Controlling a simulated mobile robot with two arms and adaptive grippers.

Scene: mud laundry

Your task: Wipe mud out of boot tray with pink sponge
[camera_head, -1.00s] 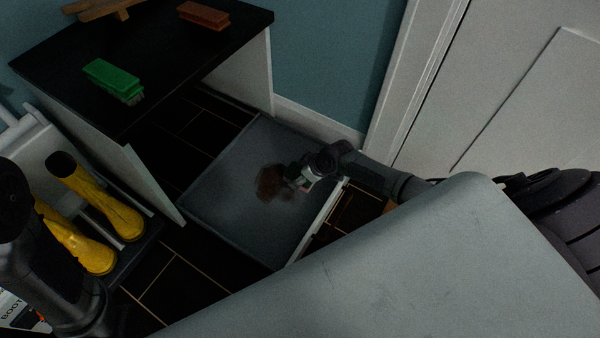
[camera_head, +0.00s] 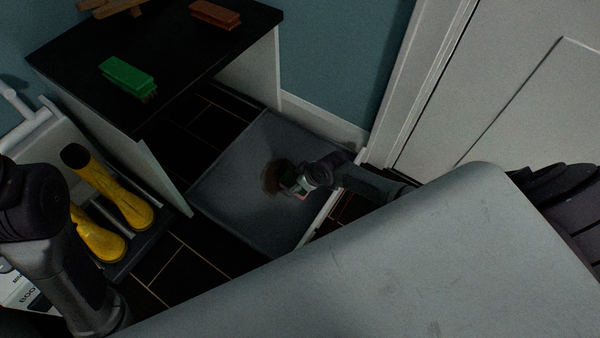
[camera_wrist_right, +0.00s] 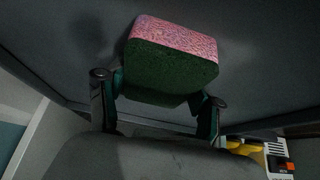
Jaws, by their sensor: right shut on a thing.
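The grey boot tray (camera_head: 232,190) lies on the dark floor beside the black-topped bench. A brown mud patch (camera_head: 271,178) shows on its bottom, partly hidden by my right gripper (camera_head: 297,186). That gripper reaches in from the right, low over the tray beside the mud. In the right wrist view it is shut on the pink sponge (camera_wrist_right: 172,36), whose dark green side faces the camera, between the two fingers. I cannot tell whether the sponge touches the tray bottom. My left arm shows at the left edge, but its gripper is not in view.
The bench (camera_head: 190,60) carries a green brush (camera_head: 126,76) and a reddish-brown brush (camera_head: 214,14). Yellow boots (camera_head: 112,190) stand at the left. A white door (camera_head: 520,90) is at the right. A large grey surface (camera_head: 350,270) fills the lower front.

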